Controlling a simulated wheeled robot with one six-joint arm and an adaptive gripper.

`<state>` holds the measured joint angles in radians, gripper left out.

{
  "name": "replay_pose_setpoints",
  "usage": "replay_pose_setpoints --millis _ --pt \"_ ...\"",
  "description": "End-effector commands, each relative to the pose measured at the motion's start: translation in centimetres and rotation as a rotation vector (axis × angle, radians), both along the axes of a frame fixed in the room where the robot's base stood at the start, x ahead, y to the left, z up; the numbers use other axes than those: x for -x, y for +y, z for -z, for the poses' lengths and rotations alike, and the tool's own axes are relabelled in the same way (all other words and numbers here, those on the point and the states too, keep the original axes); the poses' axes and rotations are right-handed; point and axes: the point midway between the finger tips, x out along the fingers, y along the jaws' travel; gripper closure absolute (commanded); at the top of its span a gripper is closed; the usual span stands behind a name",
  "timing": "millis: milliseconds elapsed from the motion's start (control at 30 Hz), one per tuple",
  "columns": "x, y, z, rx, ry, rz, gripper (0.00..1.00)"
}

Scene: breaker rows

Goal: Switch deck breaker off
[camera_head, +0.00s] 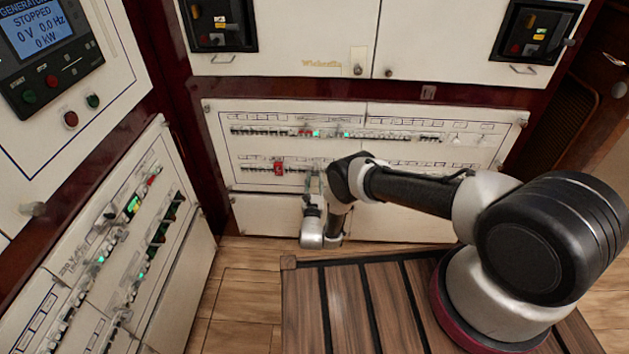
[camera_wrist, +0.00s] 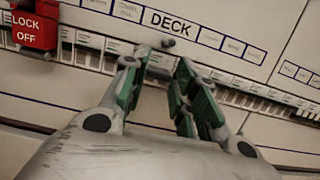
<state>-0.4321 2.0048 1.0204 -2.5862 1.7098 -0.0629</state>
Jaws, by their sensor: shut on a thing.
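The DECK label (camera_wrist: 167,22) is printed on the white panel in the wrist view. A row of small breakers (camera_wrist: 250,100) runs under it. My gripper (camera_wrist: 163,68) is at this row, just below the label, its green-padded fingers on either side of a breaker there. It is shut on that breaker, which the fingers and the tilted view largely hide, so its lever position cannot be told. In the head view my gripper (camera_head: 313,180) reaches the lower breaker row (camera_head: 256,170) of the middle panel.
A red LOCK OFF block (camera_wrist: 35,28) sits on the row to the left of my gripper; it also shows in the head view (camera_head: 279,168). An upper breaker row (camera_head: 390,136) has green lights. A generator display (camera_head: 42,30) reads STOPPED. Wooden floor (camera_head: 235,290) is clear at left.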

Motion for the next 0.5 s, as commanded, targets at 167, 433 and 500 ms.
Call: replay_pose_setpoints --millis 167,433,500 --pt "0.02 -0.02 0.04 0.001 0.0 0.0 0.95" --pt "0.01 -0.01 0.03 0.001 0.001 0.0 0.5" --pt "0.01 -0.01 0.02 0.001 0.001 0.0 0.5"
